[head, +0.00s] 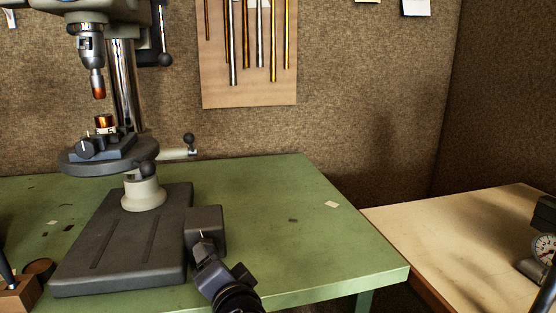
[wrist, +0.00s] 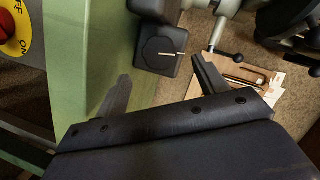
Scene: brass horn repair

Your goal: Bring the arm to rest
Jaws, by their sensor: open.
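My gripper (head: 218,262) is at the lower middle of the head view, over the front part of the green bench (head: 275,215). It is beside the dark box (head: 208,225) at the right of the drill press base. In the wrist view my gripper (wrist: 160,70) has its two dark fingers spread wide, with nothing held between them. The box with a round knob (wrist: 160,52) shows beyond the fingertips; I cannot tell how far off it is.
A drill press (head: 128,95) stands on the bench's left, with a copper-coloured piece (head: 105,123) at its vise. A wooden block (head: 18,295) sits front left. A pale table (head: 465,235) with a dial gauge (head: 544,248) is at right. The bench's right half is mostly clear.

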